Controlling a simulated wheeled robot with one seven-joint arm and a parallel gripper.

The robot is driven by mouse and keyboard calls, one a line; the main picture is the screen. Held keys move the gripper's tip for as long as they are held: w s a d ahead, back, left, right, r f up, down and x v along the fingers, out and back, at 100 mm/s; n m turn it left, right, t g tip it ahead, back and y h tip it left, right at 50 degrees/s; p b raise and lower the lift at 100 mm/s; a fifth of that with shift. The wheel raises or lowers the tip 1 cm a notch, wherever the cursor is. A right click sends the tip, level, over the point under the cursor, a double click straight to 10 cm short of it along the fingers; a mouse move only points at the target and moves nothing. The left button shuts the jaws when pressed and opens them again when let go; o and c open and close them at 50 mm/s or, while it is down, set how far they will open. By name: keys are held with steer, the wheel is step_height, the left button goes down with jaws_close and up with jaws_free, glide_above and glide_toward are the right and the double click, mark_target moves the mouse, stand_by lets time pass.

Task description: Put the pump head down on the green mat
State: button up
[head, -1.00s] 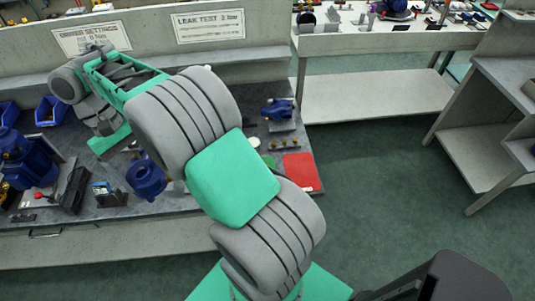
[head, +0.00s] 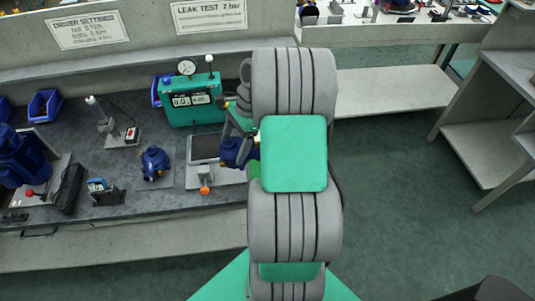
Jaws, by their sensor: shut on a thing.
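The blue pump head (head: 234,152) is held by my gripper (head: 247,148), just left of my arm's green link in the head view. My gripper is shut on it, and the arm hides most of the fingers. The pump head shows above the right end of a grey-and-white fixture; I cannot tell its height above the bench. A small strip of the green mat (head: 252,172) seems to show just below and right of the pump head. My arm covers the rest of that area.
A green gauge box (head: 192,101) stands behind on the bench (head: 120,205). A white fixture (head: 215,177) with an orange knob is close by at left. A blue pump (head: 154,163) sits further left. Open floor lies to the right.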

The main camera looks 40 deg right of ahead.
steer(key=s+d+f+m+t, duration=0.1)
steer(key=d+f+m, duration=0.1)
steer(key=d+m, duration=0.1)
steer(key=s+d+f+m+t+h+b, duration=0.1)
steer(key=d+f+m, duration=0.1)
steer(key=d+m, duration=0.1)
steer(key=s+d+f+m+t+h+b, duration=0.1)
steer(key=s+d+f+m, duration=0.1)
steer(key=d+m, duration=0.1)
steer(key=shift+s+d+f+m, duration=0.1)
steer(key=shift+d+f+m, duration=0.05)
steer(key=shift+d+m, duration=0.35)
step_height(320, 180, down, 5)
steer(key=b, duration=0.6)
steer(key=shift+f, duration=1.2)
steer(key=shift+p, duration=0.3)
steer(key=shift+f, duration=0.2)
steer(key=o, duration=1.5)
steer(key=shift+f, duration=0.1)
steer(key=shift+o, duration=0.2)
